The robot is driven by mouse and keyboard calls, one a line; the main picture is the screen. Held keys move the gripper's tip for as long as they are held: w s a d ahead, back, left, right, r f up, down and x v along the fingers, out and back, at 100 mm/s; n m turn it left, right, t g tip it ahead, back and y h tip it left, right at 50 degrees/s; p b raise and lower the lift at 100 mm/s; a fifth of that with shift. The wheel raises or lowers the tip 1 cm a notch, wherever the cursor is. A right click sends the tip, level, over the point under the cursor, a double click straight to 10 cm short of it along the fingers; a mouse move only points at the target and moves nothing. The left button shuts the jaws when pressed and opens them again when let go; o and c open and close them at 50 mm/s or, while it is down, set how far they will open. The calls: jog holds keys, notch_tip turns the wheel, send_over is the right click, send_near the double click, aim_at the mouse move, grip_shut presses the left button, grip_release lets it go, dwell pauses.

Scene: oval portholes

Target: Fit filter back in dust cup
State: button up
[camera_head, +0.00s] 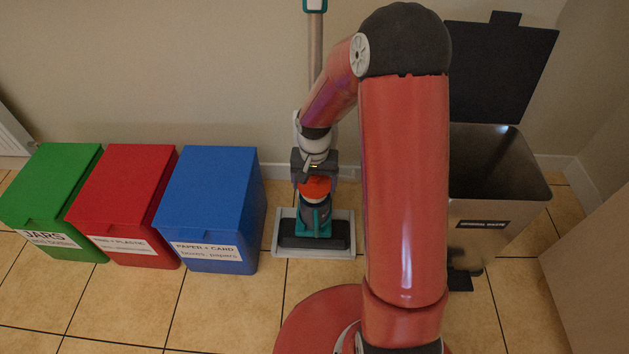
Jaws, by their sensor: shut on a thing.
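A stick vacuum with a teal handle (315,5) and a grey tube (315,50) stands upright against the wall. Its teal and black floor head (314,236) rests on a light grey base. My gripper (314,176) points down in front of the vacuum's lower body and is shut. An orange rounded piece (315,188), which looks like the filter, shows directly below it, between it and the teal lower part. The fingertips are too small to make out. The dust cup is not clearly visible behind my gripper, and I cannot tell whether the filter touches it.
Green (50,190), red (122,200) and blue (208,205) lidded bins stand in a row left of the vacuum. A metal bin (490,215) with its black lid (500,70) raised stands at the right, partly behind my arm. Tiled floor in front of the bins is clear.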

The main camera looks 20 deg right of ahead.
aim_at(315, 189)
jog(key=shift+f, duration=0.15)
jog(key=shift+f+b, duration=0.9)
jog(key=shift+f, duration=0.15)
jog(key=shift+f, duration=0.3)
jog(key=shift+f+b, duration=0.4)
jog(key=shift+b, duration=0.15)
jog(key=shift+f, duration=0.2)
dwell(0.3)
jog(key=o, duration=0.9)
jog(key=shift+r, duration=0.1)
notch_tip(315, 189, up, 8)
jog(key=shift+f+p, duration=0.2)
jog(key=shift+p, duration=0.45)
